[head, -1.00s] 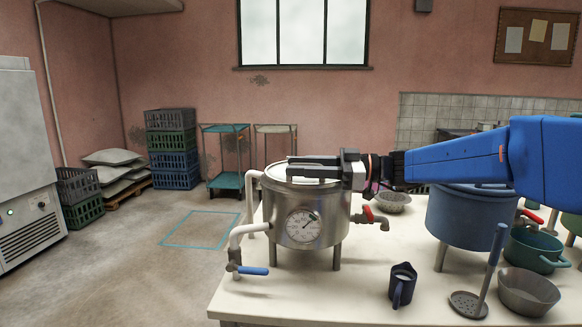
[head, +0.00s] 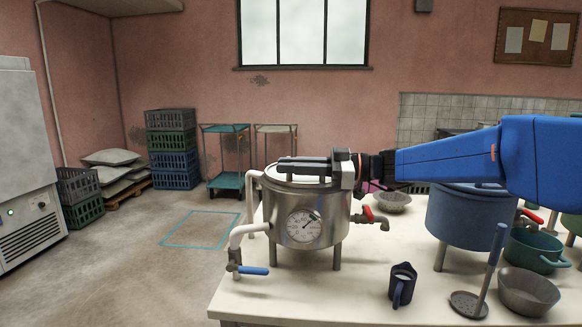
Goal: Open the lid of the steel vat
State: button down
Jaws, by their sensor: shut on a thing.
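The steel vat (head: 330,222) stands on legs on the pale table, with a round dial on its front. Its lid (head: 281,181) lies flat on top and looks closed. My gripper (head: 284,165) reaches in from the right, level, with its fingers over the lid. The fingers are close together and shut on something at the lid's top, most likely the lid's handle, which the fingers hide.
A white pipe with a blue-handled valve (head: 252,270) is at the vat's left, and a red-handled tap (head: 369,214) at its right. A blue pot (head: 470,220), a dark mug (head: 402,284), a skimmer (head: 484,285) and bowls stand to the right. The table front (head: 310,300) is clear.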

jog(key=shift+w+r, duration=0.15)
jog(key=shift+r, duration=0.35)
jog(key=w+r+m, duration=0.9)
jog(key=r, duration=0.4)
jog(key=w+r+m, duration=0.2)
jog(key=w+m, duration=0.2)
jog(key=w, duration=0.5)
jog(key=w+r+m, duration=0.2)
jog(key=w+m, duration=0.2)
jog(key=w, duration=0.4)
jog(key=shift+w+d, duration=0.35)
jog(key=shift+d, duration=0.1)
